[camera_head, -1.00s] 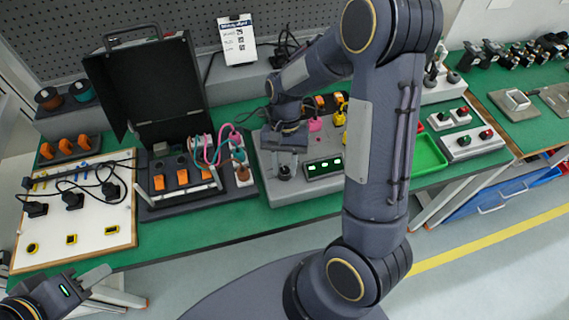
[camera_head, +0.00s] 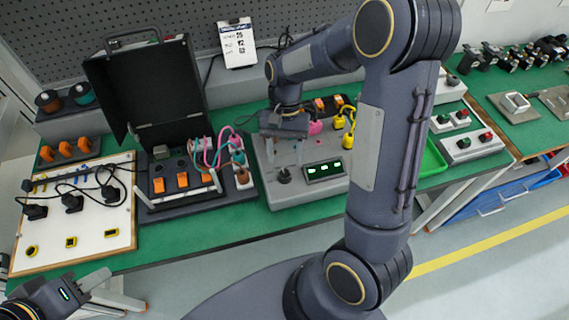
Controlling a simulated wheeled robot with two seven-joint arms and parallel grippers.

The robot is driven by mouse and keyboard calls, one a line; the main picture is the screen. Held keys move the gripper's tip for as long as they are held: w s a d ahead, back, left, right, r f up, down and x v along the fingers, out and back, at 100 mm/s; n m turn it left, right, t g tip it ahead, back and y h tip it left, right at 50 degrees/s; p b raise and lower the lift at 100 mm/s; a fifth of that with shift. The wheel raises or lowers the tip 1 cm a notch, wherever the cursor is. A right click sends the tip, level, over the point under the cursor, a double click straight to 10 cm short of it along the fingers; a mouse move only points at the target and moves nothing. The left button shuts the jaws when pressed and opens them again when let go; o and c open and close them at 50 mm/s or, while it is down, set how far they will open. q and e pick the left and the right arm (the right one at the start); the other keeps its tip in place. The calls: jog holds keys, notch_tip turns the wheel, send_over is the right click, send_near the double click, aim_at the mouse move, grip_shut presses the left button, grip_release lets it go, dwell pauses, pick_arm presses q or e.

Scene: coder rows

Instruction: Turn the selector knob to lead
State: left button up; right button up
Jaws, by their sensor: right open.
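The selector knob (camera_head: 284,176) is a small dark knob on the front left of a grey test unit (camera_head: 300,193). Its pointer direction and any "lead" marking are too small to read. My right gripper (camera_head: 285,158) is open, pointing down above and just behind the knob, apart from it and empty. My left gripper (camera_head: 97,288) is at the bottom left corner, in front of the bench and far from the knob. Its finger opening is unclear.
The unit has a green-lit display (camera_head: 324,170) and yellow and pink plugs behind. An open black case (camera_head: 150,85) with coloured leads stands left, beside a white board (camera_head: 75,220). A green tray (camera_head: 432,160) lies right. My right arm hides part of the bench.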

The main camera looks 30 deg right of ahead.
jog(key=shift+v, duration=1.65)
jog(key=shift+r, duration=0.1)
